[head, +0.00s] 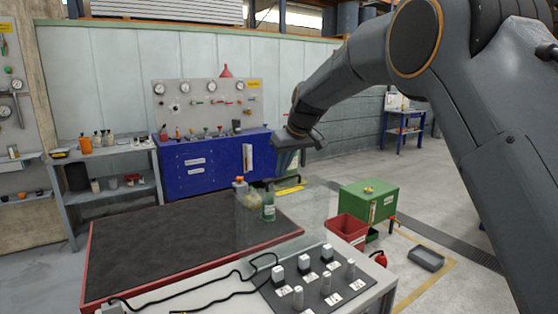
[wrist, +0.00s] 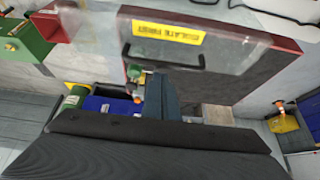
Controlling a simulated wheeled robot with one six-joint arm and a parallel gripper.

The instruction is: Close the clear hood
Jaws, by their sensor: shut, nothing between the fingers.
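The clear hood (head: 315,205) is a see-through panel over the right end of the runout table (head: 150,240), faint in the head view. It looks raised and tilted, but its exact angle is hard to tell. In the wrist view the clear hood (wrist: 240,55) carries a yellow "ISOLATE FIRST" label (wrist: 168,31) and a dark bar handle (wrist: 185,65). My gripper (head: 272,182) is shut and empty, above the far right part of the table. In the wrist view its fingertips (wrist: 167,75) appear just below the handle; contact cannot be told.
A green container (head: 268,212) and an orange-topped bottle (head: 240,184) show near the hood. A switch panel with several knobs (head: 305,277) and black cable lie at the front. Red (head: 347,230) and green (head: 370,203) boxes stand right. The table's dark left surface is clear.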

